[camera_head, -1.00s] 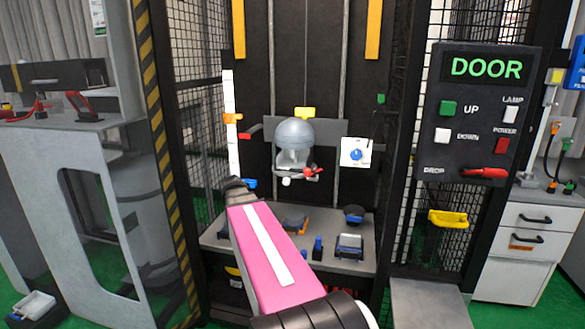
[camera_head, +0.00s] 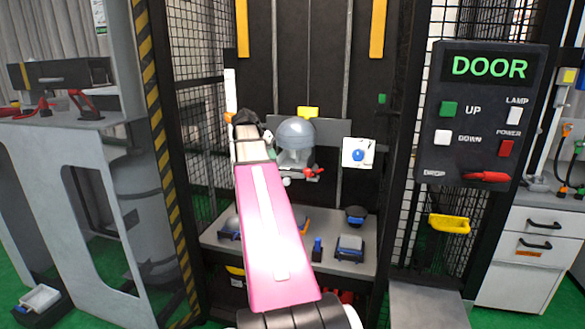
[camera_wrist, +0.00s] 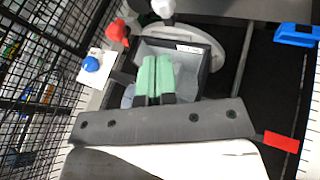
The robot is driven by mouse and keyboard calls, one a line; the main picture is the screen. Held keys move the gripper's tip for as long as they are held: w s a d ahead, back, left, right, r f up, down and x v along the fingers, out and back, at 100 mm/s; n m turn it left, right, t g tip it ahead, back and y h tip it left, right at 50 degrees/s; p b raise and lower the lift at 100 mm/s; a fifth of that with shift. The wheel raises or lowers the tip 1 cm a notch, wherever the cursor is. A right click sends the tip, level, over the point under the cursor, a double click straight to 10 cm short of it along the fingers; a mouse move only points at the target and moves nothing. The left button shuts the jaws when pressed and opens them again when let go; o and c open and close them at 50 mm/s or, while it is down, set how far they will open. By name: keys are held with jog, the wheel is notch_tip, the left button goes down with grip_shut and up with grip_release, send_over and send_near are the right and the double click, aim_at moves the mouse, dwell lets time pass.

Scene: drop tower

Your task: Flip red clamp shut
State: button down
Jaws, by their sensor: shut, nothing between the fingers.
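A red clamp-like part (camera_head: 314,173) sits at the lower right of the grey helmet (camera_head: 296,132); in the wrist view a red part (camera_wrist: 118,33) shows at the upper left beside a white knob (camera_wrist: 162,8). Another small red tab (camera_wrist: 280,141) is at the lower right of the wrist view; I cannot tell for certain which red part is the clamp. My gripper (camera_head: 250,122) is raised to the left of the helmet in the head view. In the wrist view its green fingers (camera_wrist: 155,75) are shut and empty, in front of a grey block. Neither red part is visibly touched.
A white plate with a blue knob (camera_head: 358,153) is right of the helmet. A blue clamp (camera_wrist: 297,35) is at upper right in the wrist view. Mesh walls (camera_wrist: 45,60) close in the sides. A shelf (camera_head: 330,262) with several small items lies below. The door panel (camera_head: 478,115) is at the right.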

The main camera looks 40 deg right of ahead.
aim_at(308, 172)
jog(key=r, duration=0.1)
jog(key=d+r, duration=0.1)
jog(key=r, duration=0.1)
jog(key=shift+d+m, duration=0.2)
jog(key=shift+m, duration=0.2)
jog(key=shift+f, duration=0.1)
jog(key=x, duration=0.9)
jog(key=shift+s+d, duration=0.25)
jog(key=shift+s+d+f, duration=0.15)
jog(key=shift+s+d, duration=0.55)
jog(key=shift+s, duration=0.1)
jog(key=shift+s+d+f, duration=0.2)
jog(key=shift+s+d, duration=0.5)
jog(key=shift+s, duration=0.1)
